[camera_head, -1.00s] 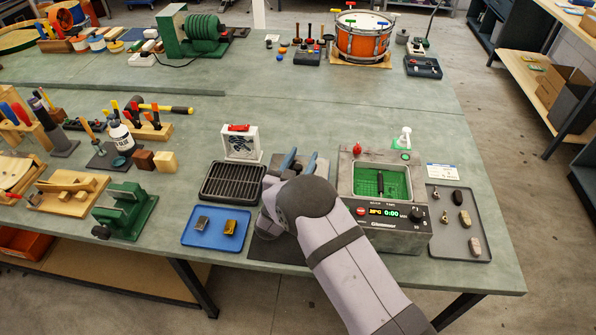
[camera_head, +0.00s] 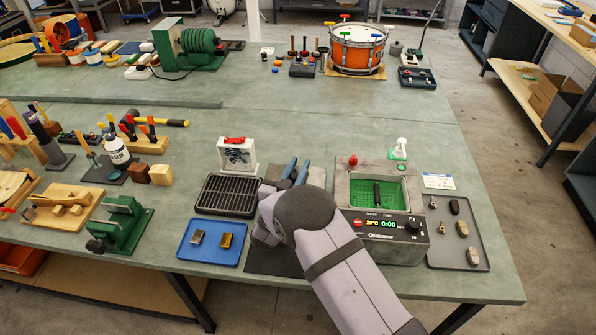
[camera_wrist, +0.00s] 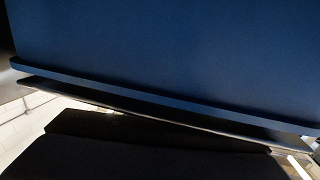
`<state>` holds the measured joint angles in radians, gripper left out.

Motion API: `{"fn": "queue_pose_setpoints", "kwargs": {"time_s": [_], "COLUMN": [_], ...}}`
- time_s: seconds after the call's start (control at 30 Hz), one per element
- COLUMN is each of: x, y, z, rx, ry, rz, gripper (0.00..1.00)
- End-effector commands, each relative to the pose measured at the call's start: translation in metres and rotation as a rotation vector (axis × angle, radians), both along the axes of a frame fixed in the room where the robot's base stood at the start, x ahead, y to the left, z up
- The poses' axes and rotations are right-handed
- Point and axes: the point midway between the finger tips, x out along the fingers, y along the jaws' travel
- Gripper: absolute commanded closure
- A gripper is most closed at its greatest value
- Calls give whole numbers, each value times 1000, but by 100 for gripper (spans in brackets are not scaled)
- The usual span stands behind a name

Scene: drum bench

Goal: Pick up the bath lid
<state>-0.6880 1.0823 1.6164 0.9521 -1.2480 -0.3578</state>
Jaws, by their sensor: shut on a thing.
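My gripper (camera_head: 297,170) has two blue fingers pointing away from the camera, close together, left of the bath in the head view. My own arm hides most of what lies below and in front of them. The gripper is shut on a thin thing, which I take to be the bath lid. In the wrist view a thin dark edge (camera_wrist: 150,108) runs along the large blue finger, and a dark shape lies below it. The lid's full outline is hidden. The bath (camera_head: 342,195) is uncovered, with a green inside and a black handle showing.
A black rack tray (camera_head: 228,195) and a blue tray (camera_head: 212,257) with two small blocks lie to the left. A grey tray (camera_head: 440,258) with several small parts lies right of the bath. A white bottle (camera_head: 401,146) stands behind it.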

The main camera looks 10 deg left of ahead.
Motion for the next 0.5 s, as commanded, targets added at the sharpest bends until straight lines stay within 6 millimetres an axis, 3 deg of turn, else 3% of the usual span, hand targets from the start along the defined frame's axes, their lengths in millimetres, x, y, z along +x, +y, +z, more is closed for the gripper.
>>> {"fn": "queue_pose_setpoints", "kwargs": {"time_s": [0.5], "x": [0], "y": [0], "z": [69], "rx": [4], "ry": [-5], "rz": [0], "gripper": [100]}}
